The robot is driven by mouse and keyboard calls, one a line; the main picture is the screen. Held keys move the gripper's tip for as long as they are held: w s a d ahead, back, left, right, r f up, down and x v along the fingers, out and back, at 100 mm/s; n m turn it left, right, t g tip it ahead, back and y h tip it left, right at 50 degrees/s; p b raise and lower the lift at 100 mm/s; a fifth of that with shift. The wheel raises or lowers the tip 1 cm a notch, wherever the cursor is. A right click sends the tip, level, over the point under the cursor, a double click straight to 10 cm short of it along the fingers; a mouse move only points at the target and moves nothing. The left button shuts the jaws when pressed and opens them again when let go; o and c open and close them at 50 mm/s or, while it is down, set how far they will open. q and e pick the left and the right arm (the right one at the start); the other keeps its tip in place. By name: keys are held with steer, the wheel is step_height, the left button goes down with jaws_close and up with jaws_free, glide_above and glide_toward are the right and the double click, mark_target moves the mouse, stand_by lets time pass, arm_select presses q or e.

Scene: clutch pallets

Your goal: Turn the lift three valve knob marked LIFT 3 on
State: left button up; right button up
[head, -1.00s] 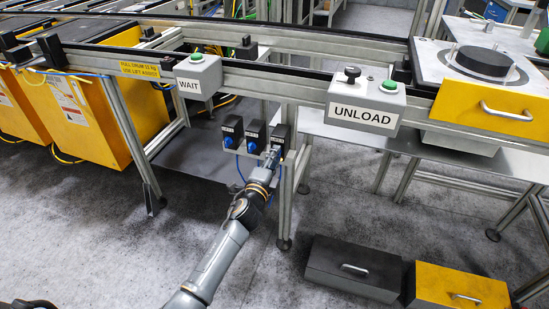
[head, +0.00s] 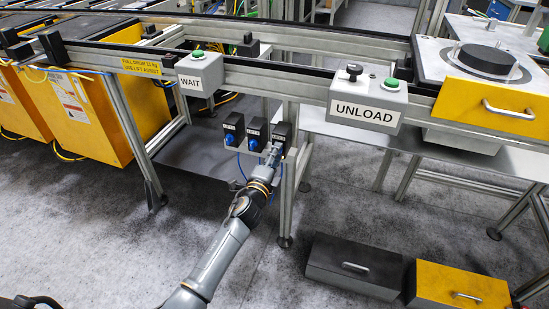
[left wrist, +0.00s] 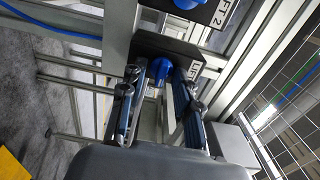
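The LIFT 3 valve is a dark box (head: 285,132) at the right end of a row of three under the conveyor frame. Its blue knob (left wrist: 160,69) shows in the left wrist view, pointing toward me; its label is partly covered by a finger. My left gripper (head: 276,152) is in front of this box in the head view. In the left wrist view its two fingers (left wrist: 160,85) are apart, one on each side of the knob, with a gap visible. I cannot tell whether either finger touches it. The knob is hidden in the head view. My right gripper is not in view.
The LIFT 2 box (head: 257,131) and another like it (head: 233,129) stand close to the left, with blue knobs. A metal frame leg (head: 288,195) is just right of the gripper. The WAIT box (head: 200,72) and UNLOAD box (head: 367,105) hang above.

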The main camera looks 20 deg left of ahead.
arm_select(q)
steer(key=s, duration=1.2)
steer(key=shift+a, duration=0.2)
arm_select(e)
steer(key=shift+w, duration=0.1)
